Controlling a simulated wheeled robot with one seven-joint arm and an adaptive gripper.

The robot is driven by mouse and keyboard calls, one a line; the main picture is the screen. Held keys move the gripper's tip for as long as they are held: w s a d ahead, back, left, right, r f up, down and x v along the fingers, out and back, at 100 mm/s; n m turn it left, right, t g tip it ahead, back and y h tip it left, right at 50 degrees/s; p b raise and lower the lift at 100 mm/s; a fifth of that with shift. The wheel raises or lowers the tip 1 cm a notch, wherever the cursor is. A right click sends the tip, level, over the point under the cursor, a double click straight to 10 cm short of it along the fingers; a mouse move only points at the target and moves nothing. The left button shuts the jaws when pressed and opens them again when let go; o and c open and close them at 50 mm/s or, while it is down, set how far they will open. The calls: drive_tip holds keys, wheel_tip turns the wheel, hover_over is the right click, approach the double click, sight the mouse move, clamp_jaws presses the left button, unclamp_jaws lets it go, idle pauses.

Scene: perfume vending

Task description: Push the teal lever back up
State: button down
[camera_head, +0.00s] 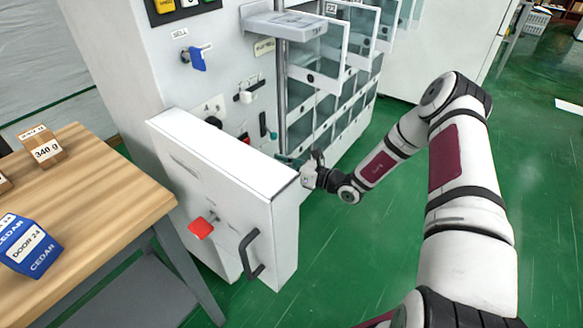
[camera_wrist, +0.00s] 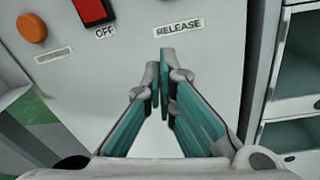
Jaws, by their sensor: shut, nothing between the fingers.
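The teal lever (camera_head: 264,125) shows in the head view as a small dark teal handle on the machine's front panel, beside the glass doors. It is small there and its exact tilt is hard to tell. My gripper (camera_head: 285,159) is low at the panel, below and a little right of the lever. In the wrist view, my gripper (camera_wrist: 160,62) has its teal-padded fingers together at the tips, empty, just below the RELEASE label (camera_wrist: 180,28). The lever cannot be made out in the wrist view. Contact between fingertips and panel cannot be told.
A red OFF switch (camera_wrist: 94,10) and an orange button (camera_wrist: 31,27) are left of the label. An open white drawer front with a black handle (camera_head: 250,256) juts out left of my gripper. Open glass doors (camera_head: 317,48) hang above. A wooden table (camera_head: 95,185) stands left.

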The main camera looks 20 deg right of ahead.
drive_tip(key=shift+w+a+r+b, duration=0.2)
drive_tip(key=shift+w+a+r, duration=0.05)
drive_tip(key=shift+w+r, duration=0.35)
drive_tip(key=shift+w+a+r+b, duration=0.15)
drive_tip(key=shift+w+a+r, duration=0.05)
drive_tip(key=shift+w+r, duration=0.35)
drive_tip(key=shift+d+r, duration=0.15)
drive_tip(key=shift+r, duration=0.5)
drive_tip(key=shift+s+r, duration=0.1)
drive_tip(key=shift+s+d+r+g+h+p, duration=0.15)
drive_tip(key=shift+g+h+p, duration=0.15)
drive_tip(key=shift+p, duration=0.35)
